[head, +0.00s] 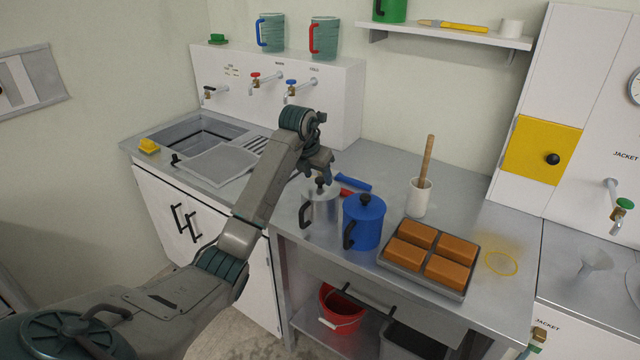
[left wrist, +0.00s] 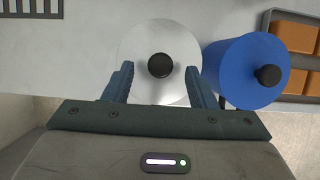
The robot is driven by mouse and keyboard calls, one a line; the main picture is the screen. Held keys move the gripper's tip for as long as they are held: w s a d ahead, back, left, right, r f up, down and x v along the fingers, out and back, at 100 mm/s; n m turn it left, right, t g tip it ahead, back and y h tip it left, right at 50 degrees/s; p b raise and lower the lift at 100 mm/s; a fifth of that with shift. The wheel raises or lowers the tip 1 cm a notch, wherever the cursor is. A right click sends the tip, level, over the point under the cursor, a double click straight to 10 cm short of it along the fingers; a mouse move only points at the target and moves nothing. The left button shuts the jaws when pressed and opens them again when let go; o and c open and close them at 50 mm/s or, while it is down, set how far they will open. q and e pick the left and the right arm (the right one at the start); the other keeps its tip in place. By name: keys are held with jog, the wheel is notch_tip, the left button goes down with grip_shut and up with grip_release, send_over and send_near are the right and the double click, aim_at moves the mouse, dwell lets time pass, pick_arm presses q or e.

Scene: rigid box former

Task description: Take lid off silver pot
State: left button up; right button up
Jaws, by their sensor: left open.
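The silver pot (head: 322,217) stands on the metal counter, left of the blue pot (head: 363,222). Its lid has a dark round knob (head: 320,184). My left gripper (head: 322,172) is directly above the lid, pointing down, and holds nothing. In the left wrist view the silver lid (left wrist: 135,48) lies just beyond my open fingers (left wrist: 160,88), with its knob (left wrist: 159,65) between them from above. I cannot tell whether the fingers touch the lid. The arm hides part of the counter behind the pot. My right gripper is not in view.
The blue pot stands close on the silver pot's right. A tray of brown blocks (head: 466,289) and a white crock (head: 419,198) with a wooden handle are farther right. A blue-handled tool (head: 353,183) lies behind the pots. The sink (head: 195,135) is to the left.

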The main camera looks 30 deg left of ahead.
pick_arm(q)
jog(key=shift+x, duration=1.1)
jog(key=c, duration=1.1)
jog(key=shift+o, duration=0.2)
jog(key=shift+r, duration=0.15)
